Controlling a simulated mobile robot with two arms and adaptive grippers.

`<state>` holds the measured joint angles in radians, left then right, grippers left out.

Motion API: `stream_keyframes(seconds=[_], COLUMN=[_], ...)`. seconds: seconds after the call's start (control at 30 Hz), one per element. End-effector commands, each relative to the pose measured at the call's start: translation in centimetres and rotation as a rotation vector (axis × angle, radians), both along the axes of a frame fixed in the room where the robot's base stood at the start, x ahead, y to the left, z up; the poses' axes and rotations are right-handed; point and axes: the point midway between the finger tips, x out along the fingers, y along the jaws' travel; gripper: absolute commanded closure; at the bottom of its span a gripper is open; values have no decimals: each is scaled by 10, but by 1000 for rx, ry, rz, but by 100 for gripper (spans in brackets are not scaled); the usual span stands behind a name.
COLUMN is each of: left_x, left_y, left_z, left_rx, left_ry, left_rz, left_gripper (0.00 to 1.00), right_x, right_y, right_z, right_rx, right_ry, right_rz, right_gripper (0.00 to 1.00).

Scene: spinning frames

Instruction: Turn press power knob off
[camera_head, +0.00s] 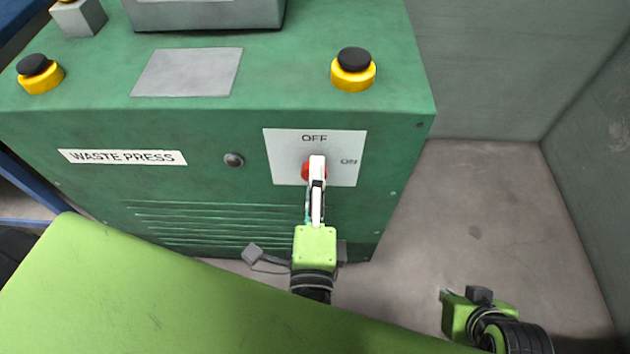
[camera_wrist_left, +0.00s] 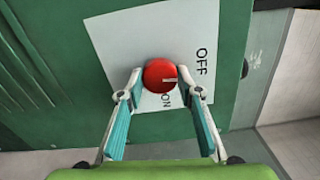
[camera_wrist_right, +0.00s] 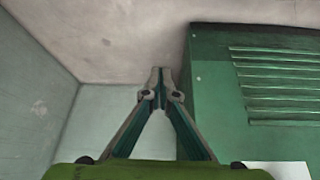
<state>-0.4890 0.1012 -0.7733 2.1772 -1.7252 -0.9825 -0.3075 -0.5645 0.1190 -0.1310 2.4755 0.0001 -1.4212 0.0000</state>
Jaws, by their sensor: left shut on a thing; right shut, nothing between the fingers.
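The red power knob (camera_wrist_left: 160,75) sits on a white plate (camera_head: 285,165) marked OFF at the top and ON at the right, on the green press front. My right gripper (camera_wrist_right: 160,72) is shut and empty, low and right of the press.
The green press has a WASTE PRESS label (camera_head: 122,157), a small dark round fitting (camera_head: 234,160) and vent slats below. Two black-topped yellow buttons (camera_head: 353,72) (camera_head: 40,75) stand on top. Open floor (camera_head: 470,200) lies right of the press, bounded by grey walls.

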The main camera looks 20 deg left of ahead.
Motion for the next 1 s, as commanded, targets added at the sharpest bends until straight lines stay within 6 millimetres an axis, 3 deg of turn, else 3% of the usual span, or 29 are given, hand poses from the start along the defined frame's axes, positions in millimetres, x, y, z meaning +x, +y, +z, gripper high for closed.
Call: stream_keyframes(seconds=[0.1, 0.3, 0.8, 0.83, 0.87, 1.0], left_x=[1, 1, 1, 1, 1, 0], left_y=[0, 0, 0, 0, 0, 0], left_z=[-1, 0, 1, 1, 1, 1], left_rx=[-50, -97, -111, -111, -111, -111], left_ry=[-15, -29, -33, -33, -33, -32], left_rz=[1, 1, 0, 0, 0, 0], left_gripper=[89, 89, 89, 60, 52, 51], right_x=[19, 36, 41, 41, 41, 40], right_y=[6, 12, 13, 13, 13, 13], right_z=[5, 14, 18, 18, 18, 18], right_rx=[17, 33, 38, 38, 38, 38], right_ry=[-78, -156, -179, -179, -179, -179], right_rz=[6, 13, 14, 14, 14, 14], right_gripper=[100, 100, 100, 100, 100, 100])
